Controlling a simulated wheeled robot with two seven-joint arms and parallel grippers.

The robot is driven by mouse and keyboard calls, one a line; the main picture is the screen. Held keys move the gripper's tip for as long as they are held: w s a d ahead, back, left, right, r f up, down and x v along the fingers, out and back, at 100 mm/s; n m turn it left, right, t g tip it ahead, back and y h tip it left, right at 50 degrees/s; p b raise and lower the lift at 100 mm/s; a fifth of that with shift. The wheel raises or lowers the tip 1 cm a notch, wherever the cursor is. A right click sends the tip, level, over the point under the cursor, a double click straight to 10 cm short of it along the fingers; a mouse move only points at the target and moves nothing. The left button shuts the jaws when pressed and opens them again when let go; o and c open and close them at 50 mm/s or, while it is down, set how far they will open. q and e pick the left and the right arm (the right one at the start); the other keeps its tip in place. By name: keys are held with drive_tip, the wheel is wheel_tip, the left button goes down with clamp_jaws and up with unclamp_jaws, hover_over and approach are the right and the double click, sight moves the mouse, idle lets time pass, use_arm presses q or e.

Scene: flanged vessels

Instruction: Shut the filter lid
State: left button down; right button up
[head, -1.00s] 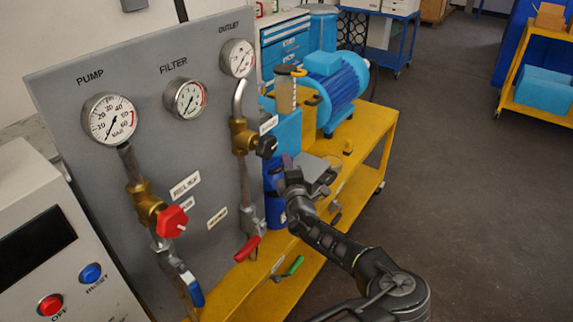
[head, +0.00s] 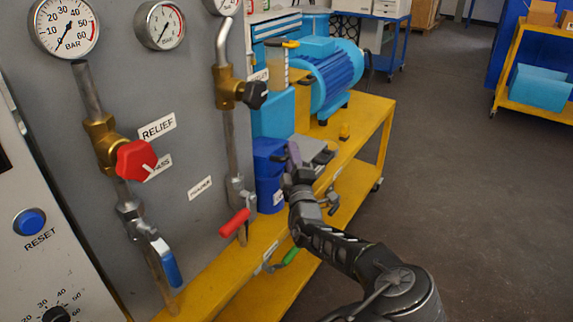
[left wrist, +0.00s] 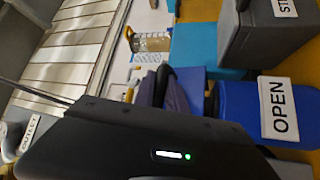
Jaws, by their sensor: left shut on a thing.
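The filter vessel (head: 268,194) is a dark blue cylinder with a white label, on the yellow bench in the head view. In the left wrist view its blue side (left wrist: 240,105) shows at the right, with a label reading OPEN. A dark blue part above it (head: 266,158) looks like the filter lid, raised; its edges are partly hidden. My left gripper (head: 292,160) is at the right of this blue part, shut, with a dark purple piece at its tip. The contact is hard to make out. My right gripper is not in view.
Left of the vessel stand pipes with a red-handled valve (head: 238,223) and the gauge panel (head: 195,110). Behind are a light blue box (head: 275,115) and a blue motor (head: 335,75). A grey box (left wrist: 262,40) is close to the gripper. The floor (head: 460,200) at right is clear.

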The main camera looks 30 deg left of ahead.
use_arm(q)
drive_tip(key=f+m+t+b, duration=0.1)
drive_tip(key=b, duration=0.1)
drive_tip(key=d+f+m+t+b, duration=0.1)
drive_tip(key=f+b, duration=0.1)
drive_tip(key=b, duration=0.1)
drive_tip(key=shift+d+f+m, duration=0.15)
drive_tip(key=shift+d+m, duration=0.05)
drive_tip(key=shift+m, duration=0.1)
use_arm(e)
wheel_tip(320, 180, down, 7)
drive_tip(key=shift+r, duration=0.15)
use_arm(q)
drive_tip(key=c, duration=1.6)
unclamp_jaws()
drive_tip(key=shift+c, duration=0.2)
drive_tip(key=v, duration=0.8)
drive_tip(key=shift+w, duration=0.1)
